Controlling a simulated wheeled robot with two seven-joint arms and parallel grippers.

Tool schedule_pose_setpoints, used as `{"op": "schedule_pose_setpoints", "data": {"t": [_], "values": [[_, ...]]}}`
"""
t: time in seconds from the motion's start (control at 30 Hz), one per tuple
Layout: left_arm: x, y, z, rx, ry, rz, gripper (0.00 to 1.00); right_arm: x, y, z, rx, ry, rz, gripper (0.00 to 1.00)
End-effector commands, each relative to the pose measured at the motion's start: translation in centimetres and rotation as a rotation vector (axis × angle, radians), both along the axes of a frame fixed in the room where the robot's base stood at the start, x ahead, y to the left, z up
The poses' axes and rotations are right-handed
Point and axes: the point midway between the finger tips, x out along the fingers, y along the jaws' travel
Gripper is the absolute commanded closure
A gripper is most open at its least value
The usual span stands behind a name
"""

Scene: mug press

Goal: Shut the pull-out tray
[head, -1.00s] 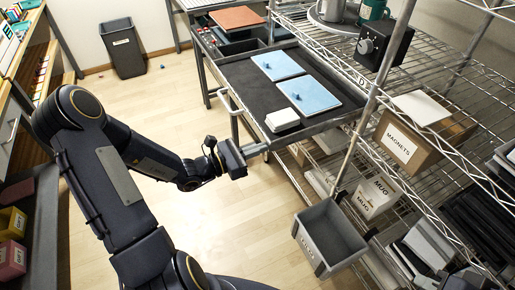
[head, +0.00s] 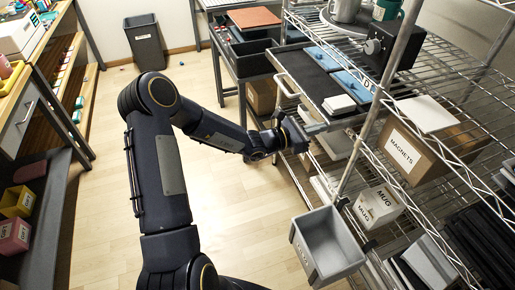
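The pull-out tray (head: 303,73) is dark, with a light bar handle (head: 286,85) on its left front edge. It sticks partly out of the wire rack; its right part is under the upper shelf. Two blue panels (head: 323,59) and a stacked white pad (head: 339,104) lie on it. My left gripper (head: 317,128) is at the tray's near front corner, below the handle, with its fingers seemingly together and nothing visible between them. Whether it touches the tray cannot be told. My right gripper is not in view.
The wire rack holds a MAGNETS box (head: 405,153), a black knobbed device (head: 392,45) and a MUG box (head: 377,207). A grey bin (head: 328,246) hangs at its near post. A dark cart (head: 238,62) stands behind.

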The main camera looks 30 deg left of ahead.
Motion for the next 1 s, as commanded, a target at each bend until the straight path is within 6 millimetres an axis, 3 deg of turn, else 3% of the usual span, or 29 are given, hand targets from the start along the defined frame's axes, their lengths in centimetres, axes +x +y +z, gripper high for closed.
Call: {"op": "schedule_pose_setpoints", "data": {"t": [0.2,0.4,0.63,1.0], "values": [[3.8,-3.4,-0.3,0.0,-0.001,-0.002,1.0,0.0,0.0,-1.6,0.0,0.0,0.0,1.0],[6.1,-5.2,-0.1,-0.001,-0.001,-0.001,1.0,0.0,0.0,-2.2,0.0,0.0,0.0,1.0],[7.2,-6.1,0.0,0.001,-0.001,0.001,1.0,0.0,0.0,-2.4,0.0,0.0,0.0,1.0],[7.5,-6.3,0.2,-0.002,-0.004,0.002,1.0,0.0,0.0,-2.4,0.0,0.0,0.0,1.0]]}}
